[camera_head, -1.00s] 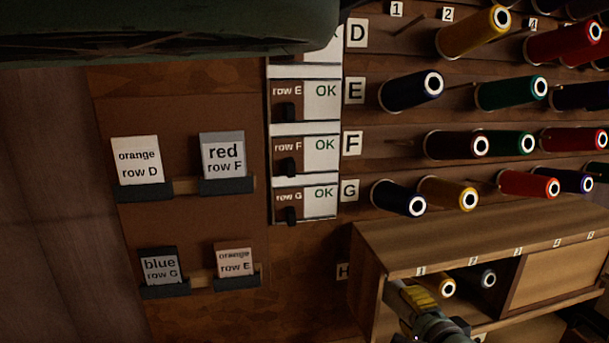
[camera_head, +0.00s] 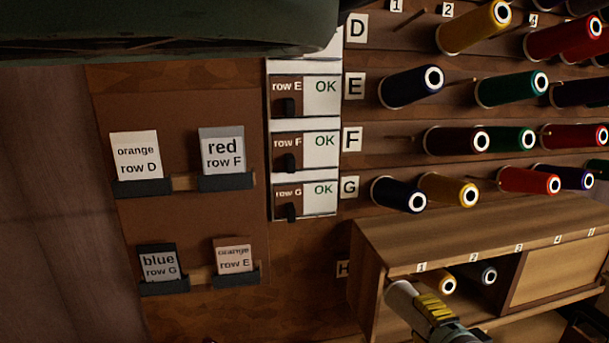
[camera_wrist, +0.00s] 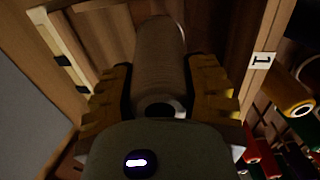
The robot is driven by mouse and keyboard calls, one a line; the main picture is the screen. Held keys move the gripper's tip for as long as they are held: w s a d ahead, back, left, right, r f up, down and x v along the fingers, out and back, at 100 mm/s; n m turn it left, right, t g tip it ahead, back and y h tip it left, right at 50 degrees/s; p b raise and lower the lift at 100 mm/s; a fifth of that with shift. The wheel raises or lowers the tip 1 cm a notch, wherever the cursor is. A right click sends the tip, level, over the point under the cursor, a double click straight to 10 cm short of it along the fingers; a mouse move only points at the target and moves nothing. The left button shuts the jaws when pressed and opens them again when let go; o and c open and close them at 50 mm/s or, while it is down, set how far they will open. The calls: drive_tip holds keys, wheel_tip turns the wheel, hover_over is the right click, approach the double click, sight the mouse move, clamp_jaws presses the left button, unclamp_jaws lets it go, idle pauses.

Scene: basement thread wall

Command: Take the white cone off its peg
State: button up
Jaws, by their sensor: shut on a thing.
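The white cone (camera_wrist: 160,60) lies between the two yellow fingers of my gripper (camera_wrist: 160,90) in the wrist view, which are shut on it from both sides. Its near end shows a dark hole with a pale ring. In the head view the pale end of the cone (camera_head: 402,291) sticks out to the upper left of my gripper (camera_head: 428,309), in front of the low wooden cabinet's left part. No peg shows at the cone, so I cannot tell whether it still sits on one.
The wooden cabinet (camera_head: 440,240) holds a yellow cone (camera_head: 446,284) and a dark cone (camera_head: 487,273) close to the right of my gripper. Several coloured cones sit on wall pegs above. Cards and row panels (camera_head: 303,148) are at the left.

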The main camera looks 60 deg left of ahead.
drive_tip(key=shift+s+d+r, duration=0.25)
drive_tip(key=shift+d+r, duration=0.2)
drive_tip(key=shift+d, duration=0.15)
drive_tip(key=shift+s+d+r, duration=0.2)
drive_tip(key=shift+d+r, duration=0.3)
drive_tip(key=shift+d, duration=0.1)
drive_tip(key=shift+s+d+r, duration=0.25)
drive_tip(key=shift+d+r, duration=0.2)
drive_tip(key=shift+d, duration=0.15)
